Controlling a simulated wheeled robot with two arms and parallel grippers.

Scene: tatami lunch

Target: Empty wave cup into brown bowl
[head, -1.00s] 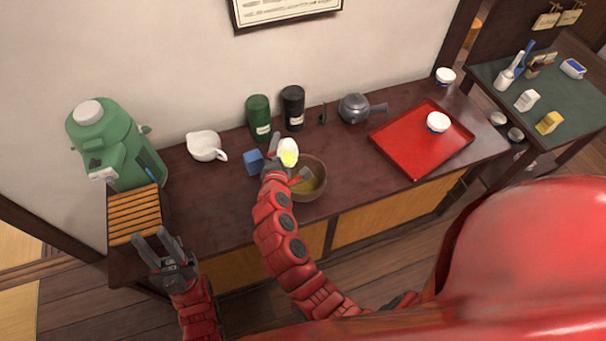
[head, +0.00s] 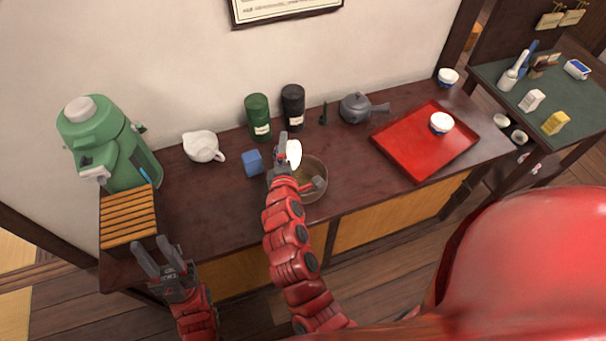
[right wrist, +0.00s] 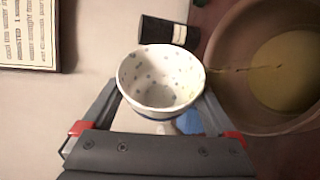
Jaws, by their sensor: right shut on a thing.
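The wave cup (head: 294,154) is held in my right gripper (head: 282,150), above the left edge of the brown bowl (head: 325,187). In the right wrist view the gripper's fingers are on both sides of the cup (right wrist: 160,80). I see its pale, speckled inside and no liquid in it. The bowl (right wrist: 230,95) is at the right of that view, with yellow-green liquid at its bottom and a thin streak on its wall. My left gripper (head: 152,248) is open and empty, in front of the counter's left end.
A blue cube (head: 252,163) stands close left of the bowl. A white pitcher (head: 201,147), green canister (head: 258,118), black canister (head: 293,108) and grey teapot (head: 356,107) stand behind. A red tray (head: 410,150) lies right. A slatted wooden rack (head: 128,215) and green dispenser (head: 105,145) are left.

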